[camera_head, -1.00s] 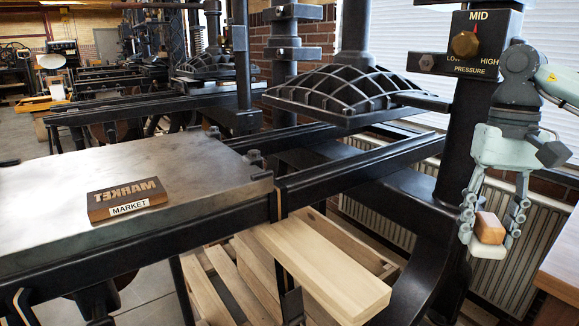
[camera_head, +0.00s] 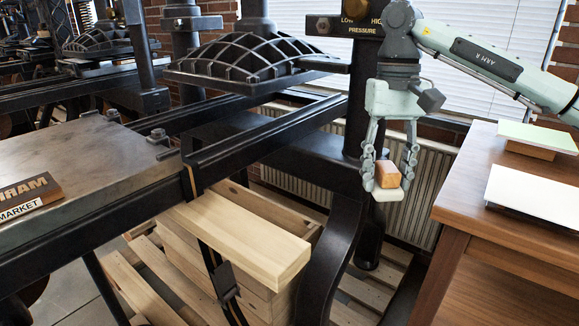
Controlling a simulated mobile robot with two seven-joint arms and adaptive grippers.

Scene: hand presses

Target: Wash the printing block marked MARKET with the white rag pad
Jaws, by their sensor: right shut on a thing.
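The printing block marked MARKET (camera_head: 28,198) lies on the grey metal press bed (camera_head: 95,170) at the left edge, partly cut off by the frame. Its upper face carries mirrored raised letters and its front has a white label. My right gripper (camera_head: 388,182) hangs pointing down at the right of the press, well apart from the block. It is shut on the wooden grip of the white rag pad (camera_head: 386,195), whose pale pad faces down. My left gripper is out of view.
The black press platen (camera_head: 250,62) hangs above the rails. A wooden table (camera_head: 460,195) at the right holds a white sheet (camera_head: 535,190) and a pale green-topped block (camera_head: 540,136). Wooden boards (camera_head: 240,235) and a pallet lie below the press.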

